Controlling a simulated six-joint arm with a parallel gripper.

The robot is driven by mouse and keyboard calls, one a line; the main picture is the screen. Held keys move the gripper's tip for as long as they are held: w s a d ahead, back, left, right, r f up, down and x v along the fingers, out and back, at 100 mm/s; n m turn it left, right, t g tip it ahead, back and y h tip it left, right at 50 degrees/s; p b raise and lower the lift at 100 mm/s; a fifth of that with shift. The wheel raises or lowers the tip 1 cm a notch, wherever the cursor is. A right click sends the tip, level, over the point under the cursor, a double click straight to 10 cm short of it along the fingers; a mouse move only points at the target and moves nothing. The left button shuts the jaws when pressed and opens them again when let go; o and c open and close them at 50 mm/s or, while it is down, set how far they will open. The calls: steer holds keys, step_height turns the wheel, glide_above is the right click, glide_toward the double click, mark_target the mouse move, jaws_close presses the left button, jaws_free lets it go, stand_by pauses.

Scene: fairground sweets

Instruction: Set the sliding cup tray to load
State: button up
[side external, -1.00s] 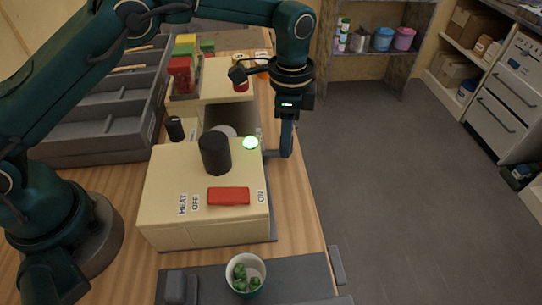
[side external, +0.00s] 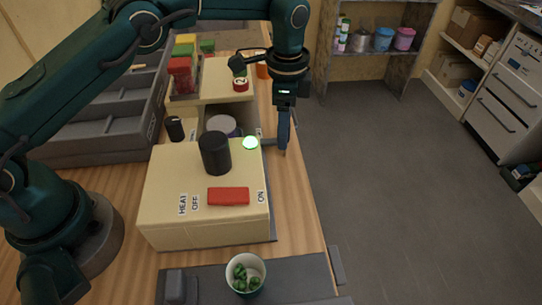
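A beige machine (side external: 165,205) stands on the wooden bench, with a red switch (side external: 228,196) between OFF and ON labels, a black cylinder and a lit green lamp on top. A dark grey handle (side external: 268,142) sticks out at its back right. My gripper (side external: 283,148) points down at the handle's outer end and appears to touch it; its fingers look edge-on, so I cannot tell their gap. A round pale top (side external: 221,124) shows in the recess behind the machine, partly hidden. I cannot make out a tray or a load label there.
A white cup (side external: 245,287) with green pieces stands on a dark grey slab (side external: 210,285) in front. The floor at right is clear.

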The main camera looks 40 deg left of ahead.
steer(key=shift+r, duration=0.1)
steer(key=shift+r, duration=2.45)
steer(key=shift+r, duration=0.1)
